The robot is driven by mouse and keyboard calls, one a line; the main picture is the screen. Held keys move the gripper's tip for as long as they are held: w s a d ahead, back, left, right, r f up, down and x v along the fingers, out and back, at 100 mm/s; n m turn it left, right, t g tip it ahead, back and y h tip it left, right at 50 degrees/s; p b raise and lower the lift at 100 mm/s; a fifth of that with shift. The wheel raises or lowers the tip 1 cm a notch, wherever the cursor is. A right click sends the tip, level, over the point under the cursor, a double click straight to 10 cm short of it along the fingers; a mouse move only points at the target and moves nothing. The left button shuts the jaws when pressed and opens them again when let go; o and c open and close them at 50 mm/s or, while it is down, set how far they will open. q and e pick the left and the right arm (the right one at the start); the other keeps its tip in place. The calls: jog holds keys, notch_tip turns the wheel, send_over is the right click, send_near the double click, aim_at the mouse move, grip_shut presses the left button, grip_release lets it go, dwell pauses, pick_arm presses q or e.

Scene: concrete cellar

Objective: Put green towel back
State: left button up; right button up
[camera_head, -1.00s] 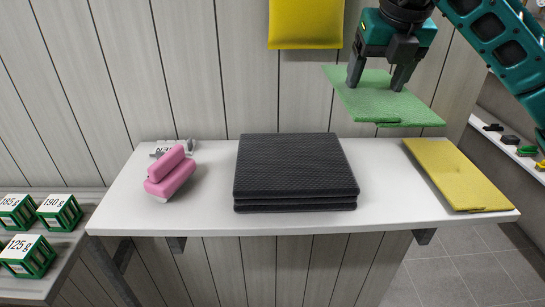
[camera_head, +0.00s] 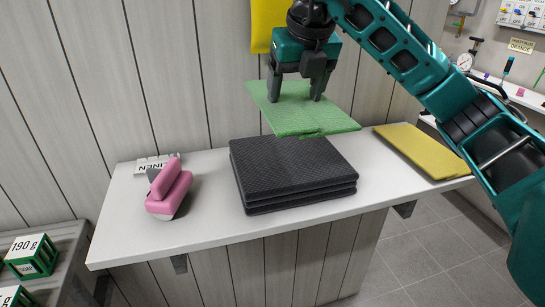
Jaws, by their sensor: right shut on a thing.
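My right gripper (camera_head: 296,94) is shut on a folded green towel (camera_head: 300,117) and holds it flat in the air. In the picture the towel is above the far part of a stack of dark grey folded towels (camera_head: 292,172), with its lower edge overlapping the stack's back edge. The stack lies on a white wall shelf (camera_head: 215,222). A folded yellow towel (camera_head: 423,152) lies flat at the shelf's right end. My left gripper is not in view.
A pink block-like object (camera_head: 169,188) and a small grey sign reading "LINEN" (camera_head: 154,165) stand at the shelf's left. A yellow panel (camera_head: 260,27) is on the wall behind my gripper. Green weight crates (camera_head: 33,257) are lower left. Bare shelf shows between the pink object and the stack.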

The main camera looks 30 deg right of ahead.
jog(key=shift+a+f, duration=0.2)
jog(key=shift+a, duration=0.15)
send_over(287, 152)
jog(key=s, duration=0.2)
jog(key=f, duration=0.2)
jog(key=f+b, duration=0.1)
jog(key=f, duration=0.2)
jog(key=shift+w+a+f, duration=0.15)
jog(key=shift+w, duration=0.05)
jog(key=shift+f, duration=2.4)
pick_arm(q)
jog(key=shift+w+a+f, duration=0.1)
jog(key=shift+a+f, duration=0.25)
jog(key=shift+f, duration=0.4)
pick_arm(e)
jog(key=o, duration=1.1)
